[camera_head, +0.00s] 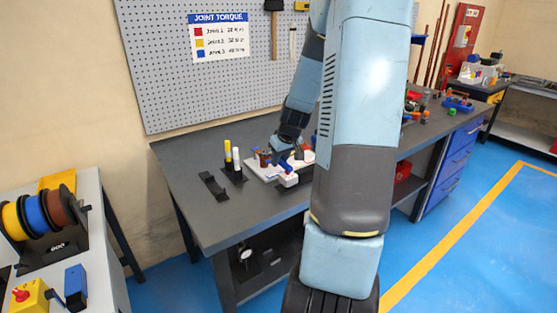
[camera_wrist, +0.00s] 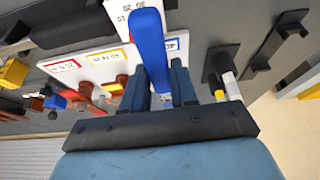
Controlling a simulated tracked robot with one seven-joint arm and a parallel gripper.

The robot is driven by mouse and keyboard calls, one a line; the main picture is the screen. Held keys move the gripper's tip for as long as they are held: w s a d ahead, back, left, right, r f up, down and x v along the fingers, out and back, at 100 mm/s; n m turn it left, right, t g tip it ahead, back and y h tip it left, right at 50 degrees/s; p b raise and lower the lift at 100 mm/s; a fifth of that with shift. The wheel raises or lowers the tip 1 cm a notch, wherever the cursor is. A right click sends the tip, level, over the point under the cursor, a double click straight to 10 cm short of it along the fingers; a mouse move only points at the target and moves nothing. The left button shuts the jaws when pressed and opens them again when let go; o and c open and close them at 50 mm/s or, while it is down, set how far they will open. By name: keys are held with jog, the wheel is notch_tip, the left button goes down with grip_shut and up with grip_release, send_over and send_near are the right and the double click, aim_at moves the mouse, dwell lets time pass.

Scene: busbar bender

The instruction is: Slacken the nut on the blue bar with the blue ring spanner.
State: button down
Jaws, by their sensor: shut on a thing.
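My gripper (camera_wrist: 163,88) is shut on the blue ring spanner (camera_wrist: 149,45), whose long flat blue handle stands out between the two fingers in the wrist view. In the head view my gripper (camera_head: 284,148) is low over the white board (camera_head: 259,172) on the bench, with the blue spanner (camera_head: 286,166) at its tips. The spanner covers part of a blue-bordered label (camera_wrist: 172,43) on the board. The blue bar and its nut are hidden behind the spanner and fingers; I cannot tell whether the ring is around the nut.
Red-bordered (camera_wrist: 62,66) and yellow-bordered (camera_wrist: 108,57) labels mark the board beside copper-coloured parts. A black holder (camera_head: 213,186) and a stand with yellow and white pens (camera_head: 232,160) are left of the board. A pegboard (camera_head: 215,75) rises behind the bench. The bench's front left is clear.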

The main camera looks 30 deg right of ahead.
jog(key=shift+d+n, duration=0.3)
jog(key=shift+d, duration=0.05)
jog(key=shift+n, duration=0.3)
jog(key=shift+d+r, duration=0.15)
jog(key=shift+r, duration=2.35)
